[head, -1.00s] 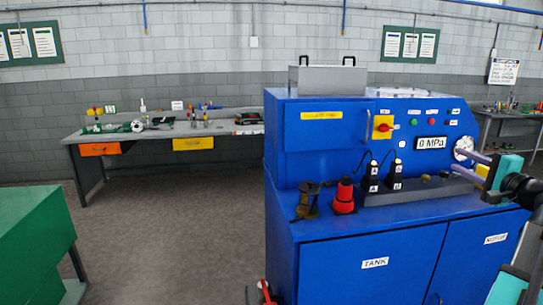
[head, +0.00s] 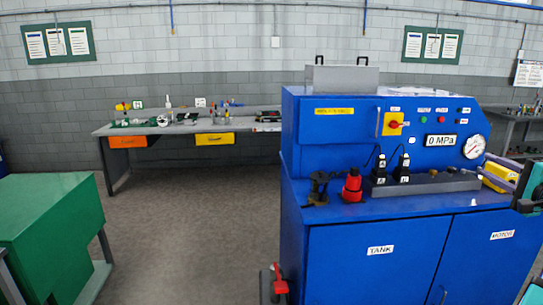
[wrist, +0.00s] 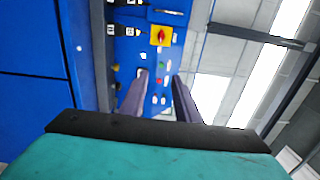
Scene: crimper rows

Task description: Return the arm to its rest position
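My gripper (head: 484,163) is at the right edge of the head view, in front of the right end of the blue hydraulic bench (head: 365,207). Its teal body is partly cut off by the picture edge. In the wrist view, my gripper (wrist: 160,80) has its two grey fingers apart with a gap between them and nothing held. The bench's control panel shows beyond the fingers, turned sideways in that view.
A green cabinet (head: 50,225) stands left. A workbench (head: 175,128) is at the back. Floor between is open.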

